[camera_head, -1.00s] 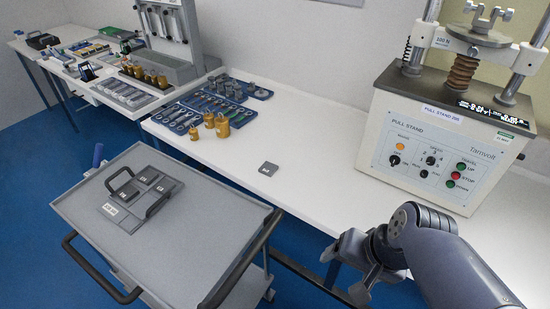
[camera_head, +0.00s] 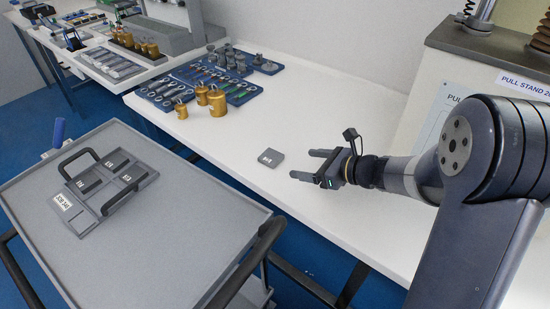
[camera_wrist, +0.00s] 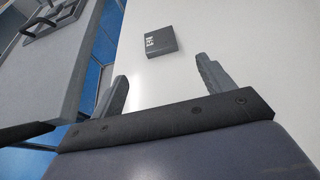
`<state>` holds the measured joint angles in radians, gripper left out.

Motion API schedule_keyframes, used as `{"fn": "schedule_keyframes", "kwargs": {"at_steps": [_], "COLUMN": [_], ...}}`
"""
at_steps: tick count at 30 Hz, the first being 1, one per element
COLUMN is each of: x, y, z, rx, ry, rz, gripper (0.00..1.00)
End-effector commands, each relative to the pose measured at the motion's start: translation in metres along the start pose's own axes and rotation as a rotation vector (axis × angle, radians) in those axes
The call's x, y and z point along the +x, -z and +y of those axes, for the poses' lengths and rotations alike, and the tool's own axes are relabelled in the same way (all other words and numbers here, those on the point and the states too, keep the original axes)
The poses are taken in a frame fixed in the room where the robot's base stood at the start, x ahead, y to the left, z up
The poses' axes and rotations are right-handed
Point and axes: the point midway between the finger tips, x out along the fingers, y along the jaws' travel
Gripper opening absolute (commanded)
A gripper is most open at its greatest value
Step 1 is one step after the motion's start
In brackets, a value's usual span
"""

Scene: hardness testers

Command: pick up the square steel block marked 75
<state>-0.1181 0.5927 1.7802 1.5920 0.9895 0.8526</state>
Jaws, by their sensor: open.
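A small square grey block (camera_head: 271,158) with a white marking lies flat on the white bench top. In the wrist view the block (camera_wrist: 160,41) lies ahead of my fingers, a little apart from them; its marking is too small to read surely. My gripper (camera_head: 301,164) is open and empty, just right of the block in the head view and pointing toward it. In the wrist view the two fingers of my gripper (camera_wrist: 163,85) are spread apart with bare bench between them.
A grey cart (camera_head: 200,235) stands at the left, carrying a tray (camera_head: 88,221) with several dark blocks. Brass weights (camera_head: 217,103) and blue trays (camera_head: 242,92) lie farther back on the bench. A pull stand (camera_head: 487,80) stands at the right. The bench around the block is clear.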

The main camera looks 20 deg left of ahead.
Motion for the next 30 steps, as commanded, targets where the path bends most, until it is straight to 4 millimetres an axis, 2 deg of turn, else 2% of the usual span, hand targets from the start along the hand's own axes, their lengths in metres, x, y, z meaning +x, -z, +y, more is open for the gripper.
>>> {"fn": "schedule_keyframes", "kwargs": {"at_steps": [6, 14, 21, 25, 30], "x": [0.035, 0.057, 0.092, 0.103, 0.104], "y": [0.000, -0.002, -0.007, -0.007, -0.007], "z": [0.001, 0.000, -0.001, -0.002, -0.002], "rx": [0.001, -0.001, -0.001, -0.001, -0.001], "ry": [-0.003, -0.001, -0.003, -0.001, 0.000], "rz": [-0.001, 0.000, 0.001, 0.001, 0.001], "gripper": [0.76, 0.76, 0.76, 0.76, 0.76]}}
